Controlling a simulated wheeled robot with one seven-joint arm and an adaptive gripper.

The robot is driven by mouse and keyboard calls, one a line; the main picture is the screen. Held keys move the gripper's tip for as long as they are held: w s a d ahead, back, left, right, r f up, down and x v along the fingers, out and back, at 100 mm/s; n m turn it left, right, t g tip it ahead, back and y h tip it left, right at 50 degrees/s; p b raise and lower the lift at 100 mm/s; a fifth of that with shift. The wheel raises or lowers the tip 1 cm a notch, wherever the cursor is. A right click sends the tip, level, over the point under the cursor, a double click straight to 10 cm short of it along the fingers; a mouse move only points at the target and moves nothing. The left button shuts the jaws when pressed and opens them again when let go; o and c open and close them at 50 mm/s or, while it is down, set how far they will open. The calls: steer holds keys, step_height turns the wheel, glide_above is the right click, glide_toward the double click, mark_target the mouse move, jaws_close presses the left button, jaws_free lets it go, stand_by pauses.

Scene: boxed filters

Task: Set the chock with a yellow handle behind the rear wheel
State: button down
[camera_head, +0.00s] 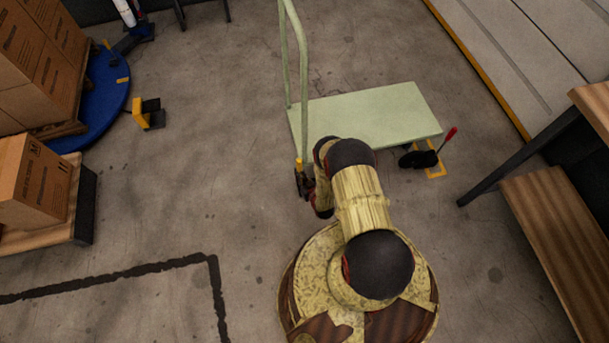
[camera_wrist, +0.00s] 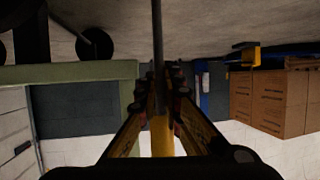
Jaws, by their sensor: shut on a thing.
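My gripper (camera_head: 303,180) is shut on the yellow handle (camera_head: 299,164) of a chock, beside the left end of the pale green cart (camera_head: 375,115). In the wrist view my gripper (camera_wrist: 160,88) has the yellow handle (camera_wrist: 162,138) between its fingers, and a thin dark rod (camera_wrist: 157,30) runs up from it. The chock's body is not clearly visible, so I cannot tell whether it touches the floor. A dark cart wheel (camera_wrist: 95,43) shows left of the rod. At the cart's right end another chock, with a red handle (camera_head: 449,135) and yellow base (camera_head: 435,172), sits by a black wheel (camera_head: 418,158).
A yellow-and-black object (camera_head: 146,113) stands on the floor at left, near a blue round platform (camera_head: 108,92) with stacked boxes (camera_head: 40,60). The cart's tall green push bar (camera_head: 303,65) rises close to my gripper. A wooden bench (camera_head: 560,235) is at right. Floor left of my gripper is clear.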

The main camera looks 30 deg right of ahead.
steer(key=shift+s+d+f+b, duration=0.15)
steer(key=shift+d+f+b, duration=0.15)
steer(key=shift+d+f, duration=0.25)
steer(key=shift+s+d+f+b, duration=0.1)
steer(key=shift+d+f+b, duration=0.25)
steer(key=shift+d, duration=0.35)
steer(key=shift+f, duration=0.1)
steer(key=c, duration=2.4)
jaws_free()
steer(key=shift+s+f, duration=0.1)
steer(key=shift+f, duration=0.05)
steer(key=o, duration=0.3)
steer(key=shift+o, duration=0.7)
